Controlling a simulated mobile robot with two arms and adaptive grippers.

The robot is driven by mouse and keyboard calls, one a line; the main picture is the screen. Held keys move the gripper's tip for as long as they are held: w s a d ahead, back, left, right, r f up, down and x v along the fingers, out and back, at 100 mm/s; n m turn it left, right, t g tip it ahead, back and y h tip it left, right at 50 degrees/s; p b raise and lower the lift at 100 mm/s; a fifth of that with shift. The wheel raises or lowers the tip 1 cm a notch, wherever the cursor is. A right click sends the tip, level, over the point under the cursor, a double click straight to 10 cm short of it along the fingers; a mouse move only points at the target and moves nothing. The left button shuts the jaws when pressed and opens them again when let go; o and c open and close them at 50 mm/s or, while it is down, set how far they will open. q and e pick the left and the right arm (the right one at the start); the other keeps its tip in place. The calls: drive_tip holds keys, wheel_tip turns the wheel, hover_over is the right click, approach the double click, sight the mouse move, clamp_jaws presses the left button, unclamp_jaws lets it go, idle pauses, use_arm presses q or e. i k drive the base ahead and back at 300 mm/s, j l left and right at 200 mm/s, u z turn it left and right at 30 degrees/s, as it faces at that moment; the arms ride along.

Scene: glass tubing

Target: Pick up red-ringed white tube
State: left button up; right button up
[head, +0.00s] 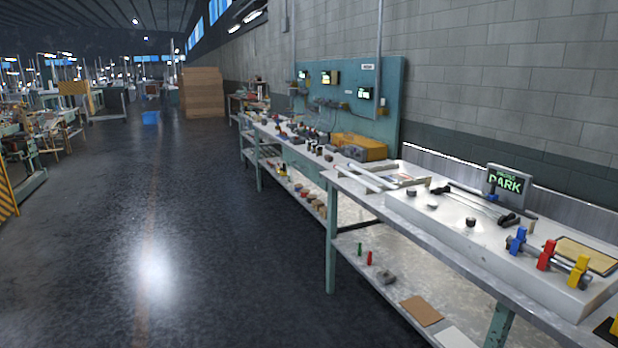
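I cannot make out a red ring on any tube from here. Long pale tubes or bars (362,178) lie at the far left end of the near workbench (345,183). Thin clear rods with black ends (480,206) lie across the raised pale board on that bench. Another tube-like bar runs through blue (517,240), red (546,254) and yellow (579,271) holders near the board's front right. Neither of my grippers is in view.
A small screen reading "DARK" (508,183) stands at the board's back. A tan panel (588,254) lies at right. The lower shelf (390,262) holds small items. A second cluttered bench (262,130) stands beyond. The dark floor (200,240) at left is clear.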

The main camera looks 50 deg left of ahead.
sight(366, 183)
drive_tip(key=i+j+u, duration=0.15)
drive_tip(key=j+u, duration=0.2)
drive_tip(key=i+j+u, duration=0.15)
drive_tip(key=j+u, duration=0.15)
drive_tip(key=i+j+u, duration=0.35)
drive_tip(key=i+j, duration=0.4)
drive_tip(key=j, duration=0.2)
drive_tip(key=i+j+z, duration=0.15)
drive_tip(key=z, duration=0.2)
drive_tip(key=i+j+z, duration=0.15)
drive_tip(key=z, duration=0.2)
drive_tip(key=i+j+z, duration=0.15)
drive_tip(key=z, duration=0.2)
drive_tip(key=j, duration=0.1)
